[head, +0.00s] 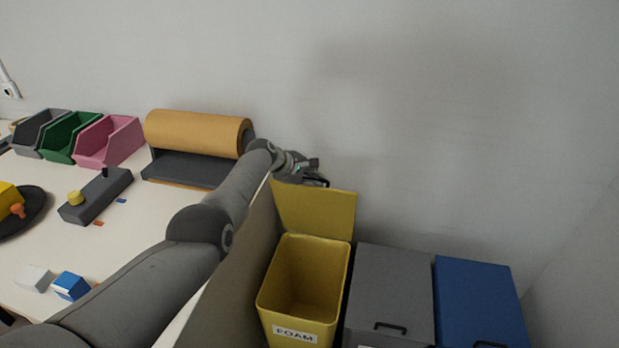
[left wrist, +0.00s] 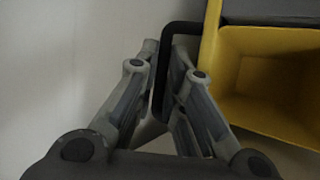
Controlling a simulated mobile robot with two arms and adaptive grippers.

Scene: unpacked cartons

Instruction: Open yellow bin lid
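The yellow bin (head: 305,285), labelled FOAM, stands right of the table's side panel with its top open and its inside visible. Its yellow lid (head: 318,212) is hinged up at the back, near the wall. My left gripper (head: 318,180) is at the lid's upper edge. In the left wrist view its fingers (left wrist: 165,55) are closed about a black handle (left wrist: 160,95), one finger on each side. The open bin (left wrist: 265,75) shows at the right of that view. My right gripper is not in view.
A grey bin (head: 393,290) and a blue bin (head: 477,295) stand to the right with their lids shut. The wall is close behind. The table on the left holds a brown paper roll (head: 195,132), pink (head: 110,142), green and grey trays, and small blocks.

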